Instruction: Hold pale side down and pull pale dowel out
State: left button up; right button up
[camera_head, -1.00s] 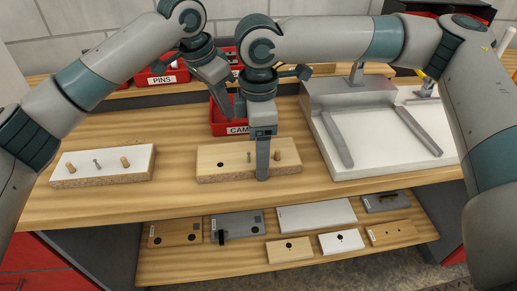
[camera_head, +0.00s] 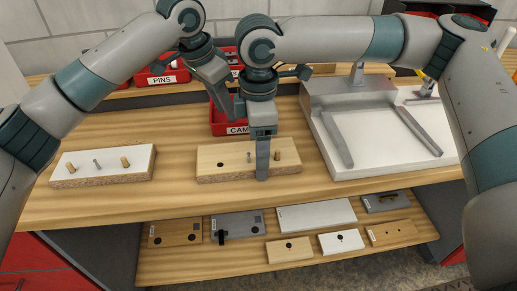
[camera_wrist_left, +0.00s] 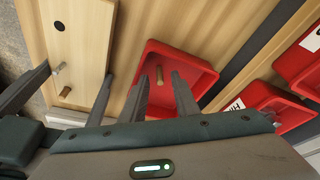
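The pale wooden side (camera_head: 207,160) lies flat on the bench; it also shows in the left wrist view (camera_wrist_left: 85,30).
A metal pin (camera_head: 249,157) and a dark hole are in the side. A white-topped board (camera_head: 110,160) with two dowels and a pin lies left. A red bin (camera_head: 217,120) stands behind. A metal fixture (camera_head: 370,165) is right. Several panels lie on the lower shelf (camera_head: 180,265).

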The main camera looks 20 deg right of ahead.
pick_arm(q)
jog(key=v, duration=1.1)
jog(key=shift+r, duration=0.2)
jog(key=shift+s, duration=0.1)
pick_arm(e)
jog(key=o, duration=1.4)
notch_tip(320, 180, up, 12)
jog(key=shift+r, duration=0.1)
jog(key=shift+w, duration=0.1)
